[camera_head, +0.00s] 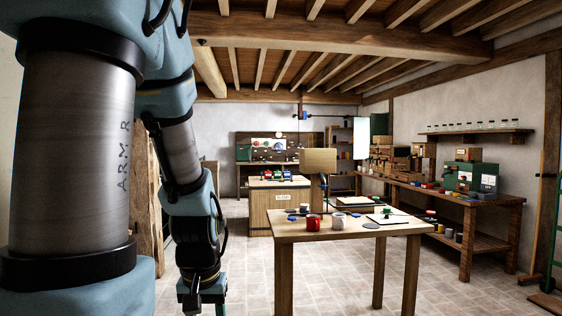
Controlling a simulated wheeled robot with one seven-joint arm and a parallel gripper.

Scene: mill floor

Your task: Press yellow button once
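I cannot make out a yellow button for certain at this distance. Small coloured items stand on the wooden cabinet (260,219) at the middle back, too small to tell apart. A green box (486,178) with a white label is on the right bench, and its front details are unclear. My gripper (203,297) hangs low at the bottom left, pointing down, in front of and left of the near table. It is far from the cabinet and bench. Its fingertips are at the picture's lower edge, so its opening is unclear.
A near wooden table (345,229) holds a red mug (313,222), a white mug (338,221) and a board. A long workbench (470,201) with boxes runs along the right wall. A wall shelf (478,134) holds several jars. Tiled floor (235,268) is clear left of the table.

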